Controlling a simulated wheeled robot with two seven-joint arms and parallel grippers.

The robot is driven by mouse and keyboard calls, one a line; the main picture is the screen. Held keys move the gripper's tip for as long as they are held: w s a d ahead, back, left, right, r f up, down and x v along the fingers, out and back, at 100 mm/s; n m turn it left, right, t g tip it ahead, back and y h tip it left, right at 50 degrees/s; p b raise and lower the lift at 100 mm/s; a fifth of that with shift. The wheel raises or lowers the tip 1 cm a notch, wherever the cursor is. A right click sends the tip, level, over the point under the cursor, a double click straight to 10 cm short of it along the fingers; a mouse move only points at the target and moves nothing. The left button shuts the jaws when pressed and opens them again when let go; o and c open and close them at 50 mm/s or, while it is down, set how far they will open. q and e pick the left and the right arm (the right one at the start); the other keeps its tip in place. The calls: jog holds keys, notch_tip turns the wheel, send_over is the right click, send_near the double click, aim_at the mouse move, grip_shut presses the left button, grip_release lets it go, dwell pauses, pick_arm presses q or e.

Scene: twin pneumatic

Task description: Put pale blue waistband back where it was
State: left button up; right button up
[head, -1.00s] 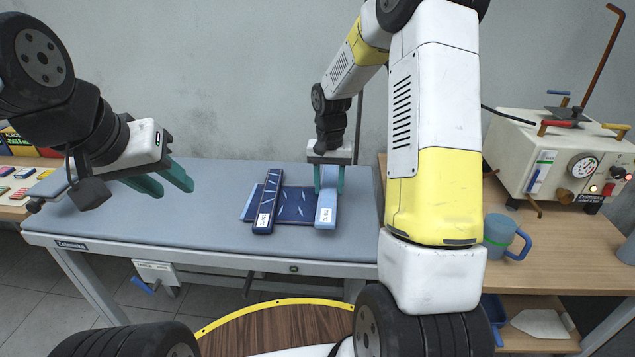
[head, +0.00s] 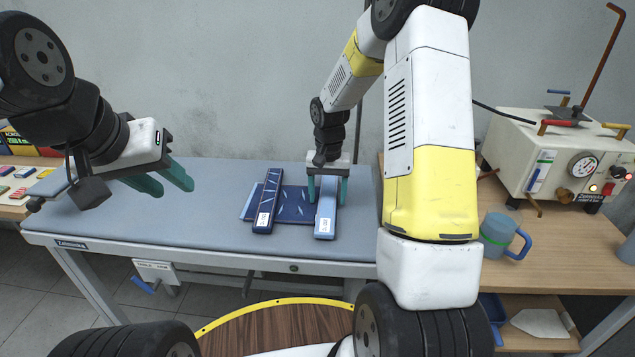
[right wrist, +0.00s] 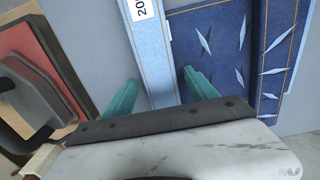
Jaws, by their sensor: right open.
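The pale blue waistband (head: 325,222), a long strip with a white label, lies flat at the right end of the dark blue patterned denim panel (head: 294,207) on the grey padded table. My right gripper (head: 327,195) is open above it, with one teal finger on each side of the strip. The right wrist view shows the waistband (right wrist: 152,55) between the spread fingers, with a gap beside it. A darker blue waistband (head: 268,200) with a white label lies across the panel's left part. My left gripper (head: 163,183) is open and empty over the table's left part.
The grey table (head: 215,235) is bare to the left of the panel. A cream machine (head: 555,160) with a gauge and a blue-grey mug (head: 497,235) stand on the wooden bench at right. Colourful small items (head: 20,172) lie at far left.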

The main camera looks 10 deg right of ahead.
aim_at(328, 199)
notch_tip(328, 199, up, 12)
jog(key=s+r+n+t, duration=0.2)
jog(key=s+r+t, duration=0.1)
jog(key=s+r, duration=0.7)
jog(key=s+a+r+n+t+y, duration=0.1)
jog(key=s+a+r+t+y, duration=0.1)
jog(key=s, duration=1.2)
jog(key=shift+s+r+n+t, duration=0.15)
jog(key=shift+r+n+t, duration=0.25)
jog(key=shift+t, duration=0.2)
jog(key=shift+a, duration=0.2)
